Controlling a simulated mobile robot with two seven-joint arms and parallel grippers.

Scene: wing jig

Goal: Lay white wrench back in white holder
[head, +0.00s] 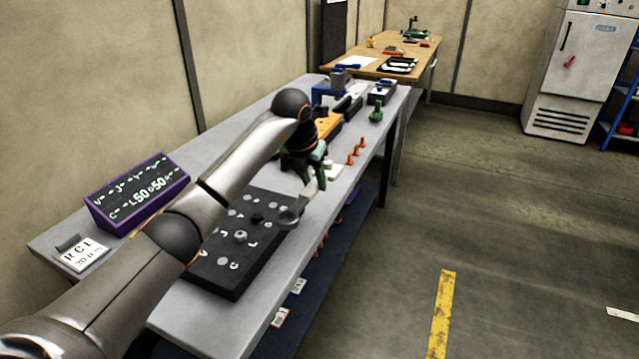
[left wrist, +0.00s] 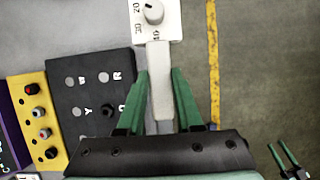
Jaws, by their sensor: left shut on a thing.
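The bar's upper end meets or overlaps a white block with a dial (left wrist: 142,12); I cannot tell which. In the head view a small white piece (head: 334,169) lies just beyond the gripper, possibly the holder. My right gripper (left wrist: 284,160) shows at the lower right of the left wrist view, fingers apart and empty.
A black lettered board (head: 222,272) lies on the grey bench (head: 185,318). A purple-framed sign (head: 138,192) stands at the left. Orange pegs (head: 351,158) and a green piece (head: 376,111) stand along the right edge. A yellow box (left wrist: 40,118) flanks the board. Open floor lies right.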

